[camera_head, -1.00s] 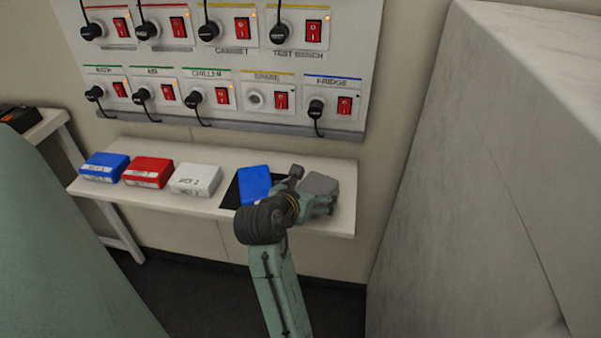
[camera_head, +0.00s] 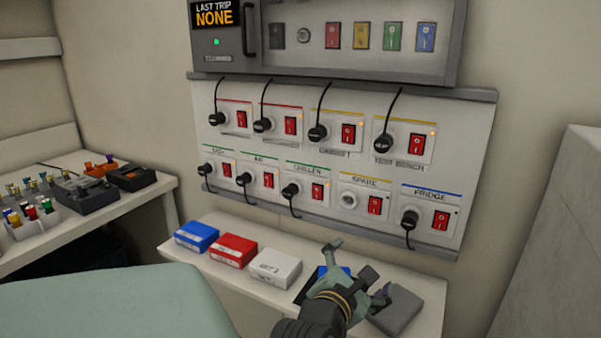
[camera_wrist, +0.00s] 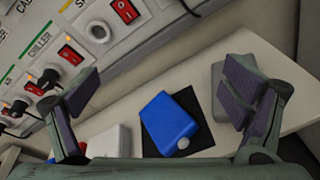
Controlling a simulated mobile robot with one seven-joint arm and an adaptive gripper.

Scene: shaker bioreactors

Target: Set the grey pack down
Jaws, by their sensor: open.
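The grey pack (camera_head: 400,312) lies flat on the right part of the white shelf (camera_head: 428,318). In the wrist view the grey pack (camera_wrist: 219,92) shows partly hidden behind the right finger. My gripper (camera_head: 358,270) is open, with nothing between its fingers, above the shelf and left of the grey pack. In the wrist view my gripper (camera_wrist: 163,92) has its fingers wide apart. A blue pack (camera_wrist: 168,125) lies on a black mat (camera_wrist: 201,137) beside the grey pack; the arm mostly hides it in the head view.
Blue (camera_head: 197,236), red (camera_head: 232,250) and white (camera_head: 275,268) boxes stand in a row on the shelf's left. A panel of plugs and red switches (camera_head: 340,150) rises behind. A side table (camera_head: 75,220) with vials stands left; a pale block (camera_head: 555,230) stands right.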

